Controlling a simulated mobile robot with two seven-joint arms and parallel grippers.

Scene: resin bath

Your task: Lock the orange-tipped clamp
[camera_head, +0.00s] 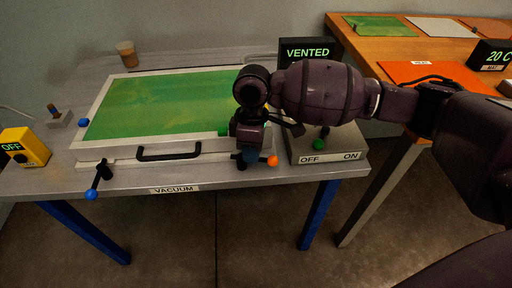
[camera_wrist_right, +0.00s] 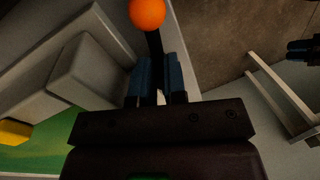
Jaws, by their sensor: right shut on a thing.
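The orange-tipped clamp (camera_head: 272,160) is at the front right corner of the white-framed box with the green lid panel (camera_head: 170,104). Its orange ball (camera_wrist_right: 147,12) and black lever (camera_wrist_right: 154,45) show in the right wrist view. My right gripper (camera_head: 252,158) is at the clamp from above, just left of the ball in the head view. Its blue fingers (camera_wrist_right: 160,80) are shut around the black lever, with the ball sticking out beyond them. My wrist hides the clamp's base in the head view. My left gripper is in neither view.
A blue-tipped clamp (camera_head: 97,182) is at the front left corner, beside a black handle (camera_head: 169,152). A control box with a green knob (camera_head: 318,144) stands close right, under a "VENTED" display (camera_head: 307,51). A cup (camera_head: 127,54) and yellow box (camera_head: 24,148) are left.

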